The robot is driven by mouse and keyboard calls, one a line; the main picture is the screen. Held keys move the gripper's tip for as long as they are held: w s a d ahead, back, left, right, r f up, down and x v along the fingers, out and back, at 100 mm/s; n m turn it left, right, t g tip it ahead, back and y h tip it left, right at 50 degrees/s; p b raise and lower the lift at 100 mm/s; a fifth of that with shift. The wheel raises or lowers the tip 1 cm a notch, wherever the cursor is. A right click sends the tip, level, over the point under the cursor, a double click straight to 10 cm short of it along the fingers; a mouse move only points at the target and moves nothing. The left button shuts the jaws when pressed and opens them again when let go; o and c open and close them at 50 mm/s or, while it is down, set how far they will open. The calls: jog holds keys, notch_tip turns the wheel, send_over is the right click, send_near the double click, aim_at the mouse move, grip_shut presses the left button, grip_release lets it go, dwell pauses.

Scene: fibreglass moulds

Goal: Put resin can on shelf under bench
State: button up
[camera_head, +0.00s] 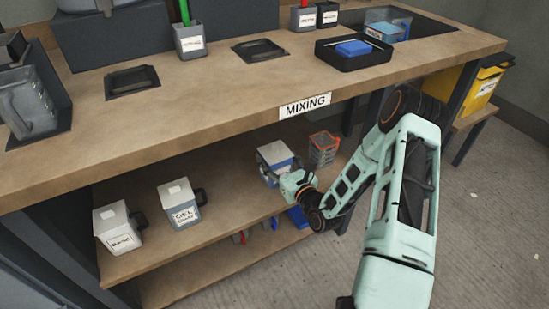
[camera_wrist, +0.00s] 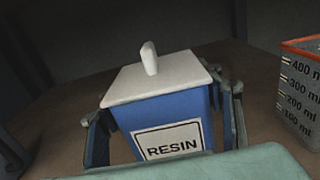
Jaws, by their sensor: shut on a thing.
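The resin can (camera_wrist: 172,116) is blue with a white lid and a label reading RESIN. In the head view the can (camera_head: 272,160) is at the shelf under the bench, toward its right part. My gripper (camera_wrist: 165,130) has a finger on each side of the can and is shut on it. In the head view my gripper (camera_head: 283,176) reaches in under the bench edge from the right. The can looks upright. Its base is hidden, so I cannot tell whether it touches the shelf (camera_head: 235,195).
A clear measuring cup with an orange rim (camera_head: 323,150) stands just right of the can; it also shows in the wrist view (camera_wrist: 302,90). Two lidded grey cans, one labelled GEL COAT (camera_head: 180,205), the other white-labelled (camera_head: 118,228), stand left. The bench top (camera_head: 200,85) overhangs the shelf.

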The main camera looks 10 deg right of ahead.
jog(key=shift+r, duration=0.15)
jog(key=o, duration=1.6)
jog(key=shift+o, duration=0.2)
jog(key=shift+s+d, duration=0.15)
jog(key=shift+s, duration=0.1)
jog(key=p+v, duration=0.2)
jog(key=v, duration=0.9)
jog(key=shift+s+p, duration=0.25)
jog(key=shift+p, duration=0.05)
